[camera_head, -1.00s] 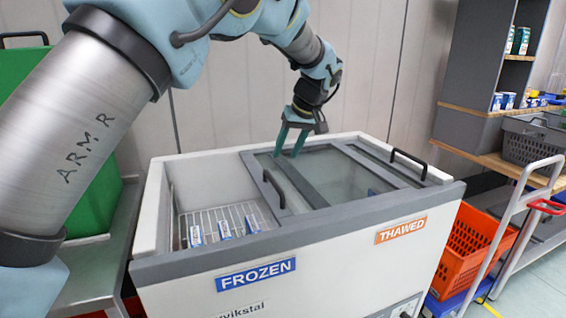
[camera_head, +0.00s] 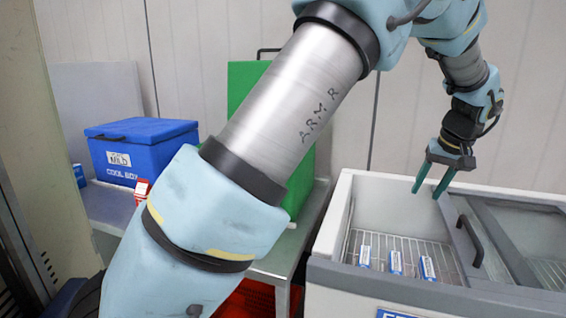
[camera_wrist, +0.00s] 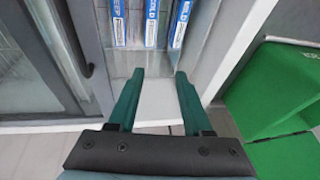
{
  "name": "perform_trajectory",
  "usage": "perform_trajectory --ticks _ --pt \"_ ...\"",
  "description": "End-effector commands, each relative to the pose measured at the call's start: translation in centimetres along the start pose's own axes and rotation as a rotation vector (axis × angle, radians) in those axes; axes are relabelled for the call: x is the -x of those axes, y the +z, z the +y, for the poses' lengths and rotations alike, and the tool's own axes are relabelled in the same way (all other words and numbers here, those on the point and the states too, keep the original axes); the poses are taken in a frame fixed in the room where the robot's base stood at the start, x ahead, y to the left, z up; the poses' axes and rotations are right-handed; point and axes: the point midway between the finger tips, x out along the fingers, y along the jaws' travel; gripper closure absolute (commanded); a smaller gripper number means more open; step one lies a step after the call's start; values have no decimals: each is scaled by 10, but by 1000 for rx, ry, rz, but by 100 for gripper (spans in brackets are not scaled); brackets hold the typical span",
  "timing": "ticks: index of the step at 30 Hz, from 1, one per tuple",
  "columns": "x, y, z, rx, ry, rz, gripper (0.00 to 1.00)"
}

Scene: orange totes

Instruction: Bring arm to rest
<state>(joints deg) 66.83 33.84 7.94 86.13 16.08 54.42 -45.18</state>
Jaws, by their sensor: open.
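My gripper (camera_head: 431,182) is open and empty, with two green fingers pointing down. In the head view it hangs above the back of the chest freezer's (camera_head: 335,240) open left compartment. In the wrist view my gripper (camera_wrist: 155,95) shows its fingers apart, over the freezer's rim, with nothing between them. My arm reaches across the head view from lower left to upper right, bent at the elbow.
Several blue-and-white cartons (camera_head: 396,263) stand on a wire rack in the freezer. Its sliding lid has a dark handle (camera_head: 470,240). A blue cool box (camera_head: 142,155) and a green container (camera_head: 240,90) stand on the metal table (camera_head: 110,203) to the left.

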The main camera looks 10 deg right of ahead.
Motion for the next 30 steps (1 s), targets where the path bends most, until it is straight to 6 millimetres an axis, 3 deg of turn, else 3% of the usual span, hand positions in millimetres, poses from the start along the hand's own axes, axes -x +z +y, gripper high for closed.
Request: perform_trajectory --ticks 1,5,8,12,15,19,24,30 --pt "-9 -2 -42 28 4 -28 50" --pt "-31 10 -133 70 30 -87 50" --pt "-43 33 -200 108 52 -120 50" --pt "-54 81 -280 168 82 -149 50" --pt "-59 125 -327 213 98 -161 50" --pt "-60 182 -369 267 109 -164 50" --pt "-60 236 -393 312 111 -164 50" --pt "-60 255 -399 326 110 -163 50"
